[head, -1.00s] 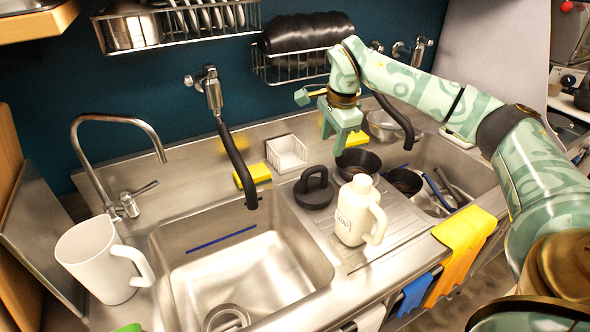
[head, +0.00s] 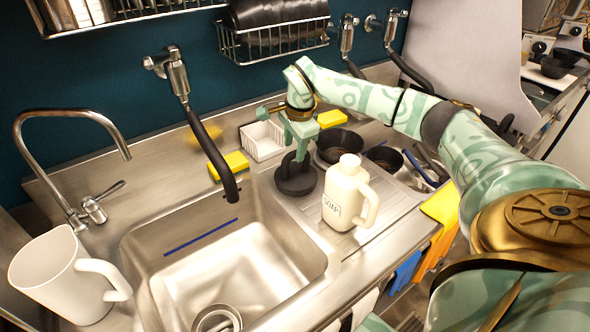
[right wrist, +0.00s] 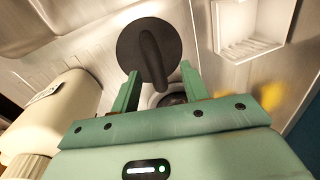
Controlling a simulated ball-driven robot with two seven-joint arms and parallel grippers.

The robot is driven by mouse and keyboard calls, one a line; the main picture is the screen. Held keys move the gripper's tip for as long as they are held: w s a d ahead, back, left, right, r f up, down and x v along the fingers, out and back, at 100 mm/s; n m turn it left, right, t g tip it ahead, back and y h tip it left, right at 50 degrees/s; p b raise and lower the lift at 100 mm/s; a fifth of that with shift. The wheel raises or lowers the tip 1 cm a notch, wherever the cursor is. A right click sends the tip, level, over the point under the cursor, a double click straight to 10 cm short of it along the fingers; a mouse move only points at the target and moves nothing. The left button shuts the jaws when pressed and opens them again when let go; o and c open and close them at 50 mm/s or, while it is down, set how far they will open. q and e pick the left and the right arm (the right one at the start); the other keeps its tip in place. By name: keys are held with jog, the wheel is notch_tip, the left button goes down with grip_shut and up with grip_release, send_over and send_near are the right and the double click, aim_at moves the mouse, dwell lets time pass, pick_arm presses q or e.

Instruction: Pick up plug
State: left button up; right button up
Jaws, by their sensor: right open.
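The plug is a black round disc with an upright loop handle. In the head view the plug (head: 296,183) stands on the steel counter between the sink basin and the soap bottle. My right gripper (head: 299,152) is directly at its handle, pointing down and partly covering it. In the right wrist view the plug (right wrist: 130,48) lies beyond the fingertips. My right gripper (right wrist: 160,72) is open, with the handle lined up between its two fingers. I cannot tell whether they touch it. My left gripper is not in view.
A white soap bottle (head: 345,190) stands close to the right of the plug. A white basket (head: 262,141), yellow sponges (head: 229,166) and a black bowl (head: 338,146) are near behind. The sink basin (head: 235,255) and a black hose (head: 212,150) lie left. A white mug (head: 52,275) stands far left.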

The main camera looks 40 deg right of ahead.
jog(key=b, duration=0.1)
send_over(296, 167)
jog(key=s+a, duration=0.2)
jog(key=a, duration=0.1)
jog(key=f, duration=0.5)
jog(key=shift+w+d+f, duration=0.1)
jog(key=shift+w+d, duration=0.05)
jog(key=shift+d, duration=0.1)
jog(key=shift+c, duration=0.4)
grip_shut()
